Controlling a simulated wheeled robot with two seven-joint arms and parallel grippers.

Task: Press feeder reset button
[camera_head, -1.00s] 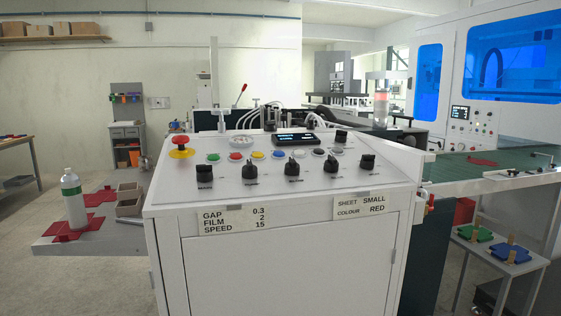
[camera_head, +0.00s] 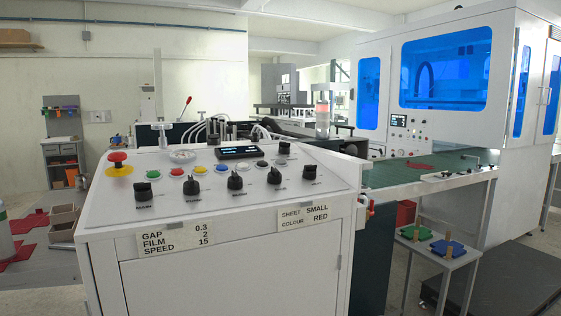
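The control console (camera_head: 110,215) stands in front of me with a sloped white top. A row of small buttons crosses it: green (camera_head: 139,174), red (camera_head: 177,172), yellow (camera_head: 199,169), blue (camera_head: 221,168), and a dark one (camera_head: 261,165). The button labels are too small to read, so I cannot tell which one is feeder reset. Several black knobs (camera_head: 234,182) line the front of the top. A red mushroom button (camera_head: 118,158) on a yellow base is at the left, and a lit display (camera_head: 238,152) is behind the row. Neither of my grippers is in view.
A green-topped bed (camera_head: 385,177) and a white machine with blue windows (camera_head: 445,72) stand to the right. A low stand (camera_head: 430,257) holds green and blue pieces. Boxes and a bottle (camera_head: 5,235) are at the left edge.

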